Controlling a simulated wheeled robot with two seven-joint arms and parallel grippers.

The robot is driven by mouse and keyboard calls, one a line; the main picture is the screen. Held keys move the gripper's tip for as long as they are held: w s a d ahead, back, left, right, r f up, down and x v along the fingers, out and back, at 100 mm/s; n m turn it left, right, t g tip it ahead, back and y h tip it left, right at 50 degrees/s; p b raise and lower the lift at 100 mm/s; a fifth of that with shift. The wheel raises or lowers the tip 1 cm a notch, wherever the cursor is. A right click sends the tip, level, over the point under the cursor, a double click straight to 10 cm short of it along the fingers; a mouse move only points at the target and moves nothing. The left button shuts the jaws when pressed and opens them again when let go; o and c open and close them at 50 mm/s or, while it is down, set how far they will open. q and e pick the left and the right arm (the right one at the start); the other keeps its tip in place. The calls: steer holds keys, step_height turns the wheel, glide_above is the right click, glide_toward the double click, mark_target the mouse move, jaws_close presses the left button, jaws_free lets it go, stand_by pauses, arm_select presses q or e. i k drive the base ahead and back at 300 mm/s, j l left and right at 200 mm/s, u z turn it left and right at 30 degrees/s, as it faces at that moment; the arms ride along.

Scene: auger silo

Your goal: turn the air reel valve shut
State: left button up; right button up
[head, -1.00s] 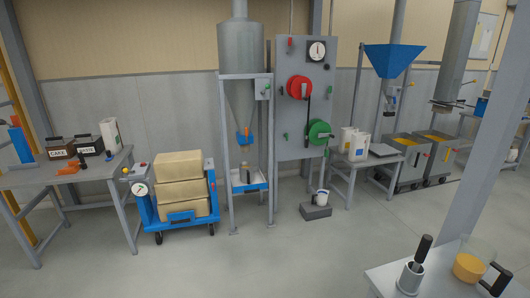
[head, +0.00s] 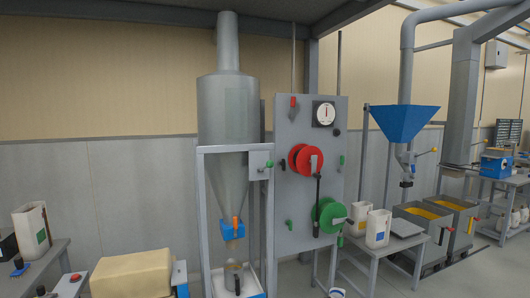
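A grey panel (head: 283,240) stands near the middle of the head view. It carries a red hose reel (head: 297,163) and, below it, a green hose reel (head: 322,208). A red handle (head: 293,102) is at the panel's upper left. Small green handles sit beside the reels, including one at the left (head: 269,163), one at the right (head: 342,160) and one lower left (head: 289,224). I cannot tell which one is the air reel valve, or its position. A round gauge (head: 325,114) is at the upper right. Neither of my grippers is in view.
A grey silo (head: 227,120) in a frame stands just left of the panel. A sack (head: 130,273) and a table (head: 62,258) are at lower left. A table (head: 385,246) with white jugs (head: 377,228), a blue hopper (head: 404,123) and bins (head: 411,236) stand to the right.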

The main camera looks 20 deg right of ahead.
mark_target(293, 102)
steer(key=i+l+z, duration=0.2)
steer(key=i+z, duration=0.5)
steer(key=i, duration=0.2)
steer(key=i+z, duration=0.35)
steer(key=i+j, duration=0.05)
steer(key=i, duration=0.05)
